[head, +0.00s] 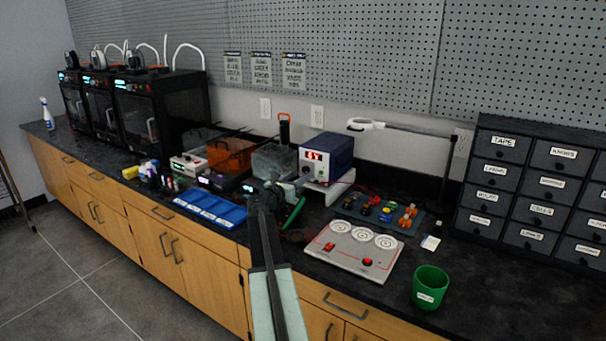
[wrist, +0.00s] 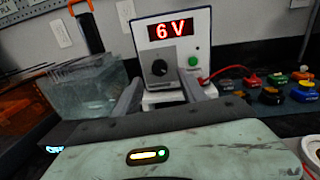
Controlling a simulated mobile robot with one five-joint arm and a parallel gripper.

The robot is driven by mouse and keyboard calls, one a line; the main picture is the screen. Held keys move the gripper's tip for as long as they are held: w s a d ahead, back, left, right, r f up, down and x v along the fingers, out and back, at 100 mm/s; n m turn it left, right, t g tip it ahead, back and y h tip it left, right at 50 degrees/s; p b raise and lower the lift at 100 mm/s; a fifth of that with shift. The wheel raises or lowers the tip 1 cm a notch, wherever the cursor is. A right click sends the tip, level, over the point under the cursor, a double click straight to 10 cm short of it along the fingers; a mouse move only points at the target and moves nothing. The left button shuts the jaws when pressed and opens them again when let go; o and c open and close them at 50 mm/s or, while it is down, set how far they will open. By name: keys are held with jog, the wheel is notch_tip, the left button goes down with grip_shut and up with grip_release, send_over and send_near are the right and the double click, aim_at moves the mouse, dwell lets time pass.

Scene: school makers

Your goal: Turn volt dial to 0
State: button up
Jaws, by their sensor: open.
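In the wrist view, the power supply (wrist: 203,37) has a red display (wrist: 167,31) reading "6 V". The fingers appear short of the panel; contact cannot be told. In the head view my gripper (head: 283,190) is in front of the supply.
A clear bin (wrist: 85,90) stands left of the supply. A red lead (wrist: 222,70) runs from its right side towards several coloured parts on a mat (head: 350,213). A board with dials (head: 352,250), a blue tray (head: 210,208) and a green cup (head: 430,287) are nearby.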

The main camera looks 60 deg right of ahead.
aim_at(305, 170)
jog(key=d, duration=0.5)
jog(key=shift+w, duration=0.25)
grip_shut()
